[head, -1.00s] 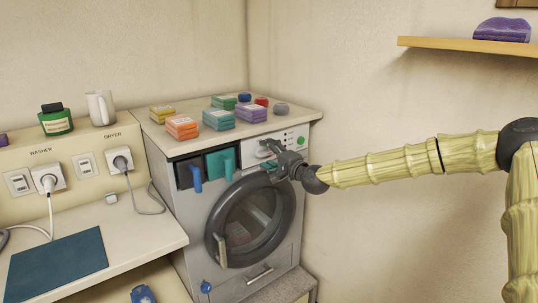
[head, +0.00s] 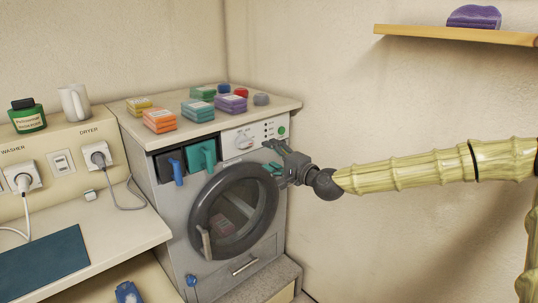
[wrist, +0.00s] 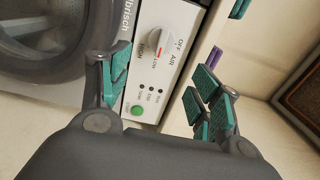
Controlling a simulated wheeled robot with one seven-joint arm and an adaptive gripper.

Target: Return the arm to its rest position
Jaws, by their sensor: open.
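My gripper (head: 272,158) is open and empty in the head view, in front of the upper right of the dryer (head: 170,222), just below and right of its control panel. The arm reaches in from the right edge. In the wrist view the gripper's (wrist: 158,90) teal-padded fingers are spread apart, with the white control panel (wrist: 150,62) seen between and beyond them. The panel's dial (wrist: 155,50) and green button (wrist: 137,110) show there. I cannot tell whether any finger touches the machine.
Several coloured packs, such as an orange one (head: 159,121), lie on the dryer top. The counter (head: 110,235) with a dark blue mat (head: 45,262) is at left. A wall shelf (head: 450,35) with a purple item (head: 474,17) is at upper right. The wall area below it is clear apart from my arm.

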